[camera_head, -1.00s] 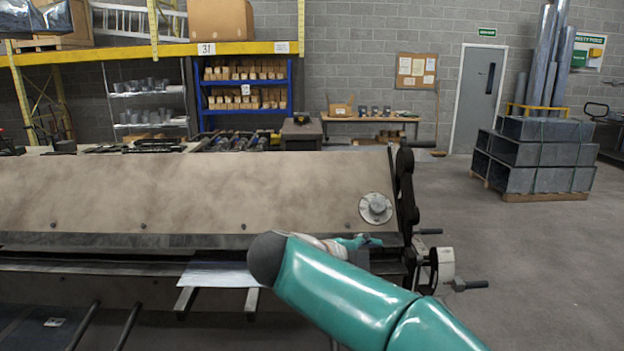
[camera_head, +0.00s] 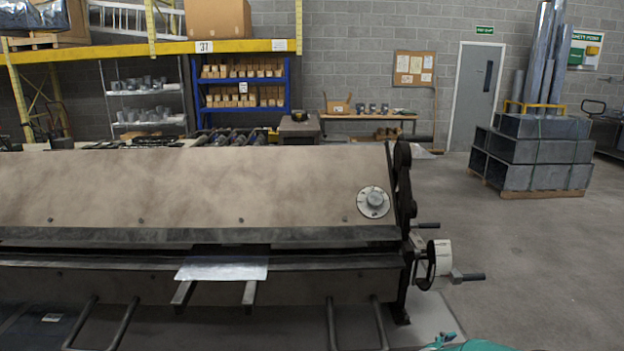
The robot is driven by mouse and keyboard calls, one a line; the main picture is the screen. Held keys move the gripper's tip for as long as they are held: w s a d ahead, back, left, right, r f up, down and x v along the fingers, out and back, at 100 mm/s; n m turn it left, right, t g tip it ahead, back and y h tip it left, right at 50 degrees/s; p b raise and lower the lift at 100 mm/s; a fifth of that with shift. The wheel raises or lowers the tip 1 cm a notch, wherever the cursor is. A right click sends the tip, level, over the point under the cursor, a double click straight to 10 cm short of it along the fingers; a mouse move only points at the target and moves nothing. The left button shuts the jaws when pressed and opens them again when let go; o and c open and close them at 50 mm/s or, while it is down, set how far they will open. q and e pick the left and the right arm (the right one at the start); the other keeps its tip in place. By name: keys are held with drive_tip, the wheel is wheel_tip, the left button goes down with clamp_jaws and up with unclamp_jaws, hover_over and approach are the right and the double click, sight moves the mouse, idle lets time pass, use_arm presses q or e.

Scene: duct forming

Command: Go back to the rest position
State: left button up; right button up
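The folding machine (camera_head: 190,185) spans the left and middle of the head view. A flat bright metal sheet (camera_head: 222,268) sits at its front slot and rests on two support arms. My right arm shows only as a teal strip at the bottom edge, right of centre. A small teal part of my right gripper (camera_head: 440,340) shows beside it, clear of the machine and the sheet. Its fingers are mostly cut off, so open or shut cannot be told. My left gripper is not in view.
A dial (camera_head: 374,202) and a side crank (camera_head: 440,262) are at the machine's right end. Bar handles (camera_head: 332,325) stick out at its front. Stacked ducts (camera_head: 535,150) stand at the back right. The floor between is clear.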

drive_tip(key=s+a+f+n+y, duration=0.4)
drive_tip(key=s+f+y, duration=0.15)
drive_tip(key=f, duration=0.45)
drive_tip(key=s+a+f+n+y, duration=0.45)
drive_tip(key=s+f, duration=0.25)
drive_tip(key=f, duration=0.4)
drive_tip(key=s+a+f+n+g+y, duration=0.1)
drive_tip(key=s+a+n+g+y, duration=0.1)
drive_tip(key=s+a, duration=0.4)
drive_tip(key=s+a+f+n+g+y, duration=0.1)
drive_tip(key=s+a+n+g+y, duration=0.2)
drive_tip(key=s+a, duration=0.4)
drive_tip(key=s+g, duration=0.1)
drive_tip(key=s, duration=0.5)
drive_tip(key=shift+f+g+y, duration=0.15)
drive_tip(key=shift+g+y, duration=0.15)
drive_tip(key=shift+y, duration=0.1)
